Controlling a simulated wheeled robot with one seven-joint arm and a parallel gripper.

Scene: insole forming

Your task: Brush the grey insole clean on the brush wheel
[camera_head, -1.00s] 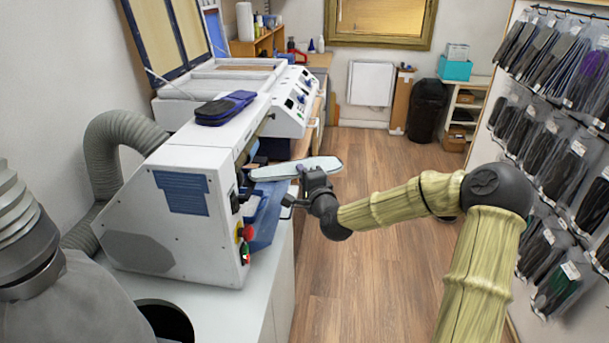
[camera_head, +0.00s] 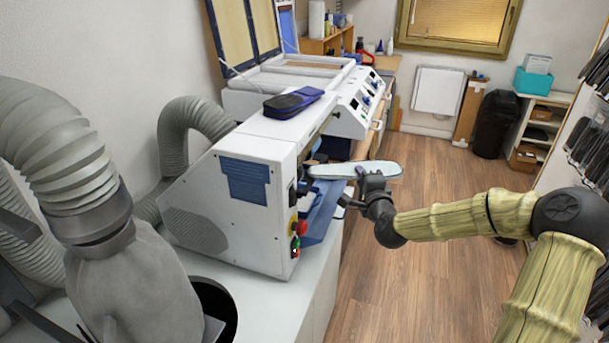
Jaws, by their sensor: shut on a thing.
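My gripper (camera_head: 371,176) is shut on the grey insole (camera_head: 335,171), a long pale grey piece with a darker edge. The gripper holds it at its right part, roughly level, in front of the white machine (camera_head: 248,222). The insole's left end reaches toward the open right side of the machine, above a blue tray-like part (camera_head: 318,212). I cannot tell whether it touches anything there. No brush wheel can be made out.
A dark blue pair of insoles or a pouch (camera_head: 292,102) lies on the machine top. A grey hose and dust bag (camera_head: 130,270) stand at left. The wooden floor (camera_head: 440,270) is clear at right.

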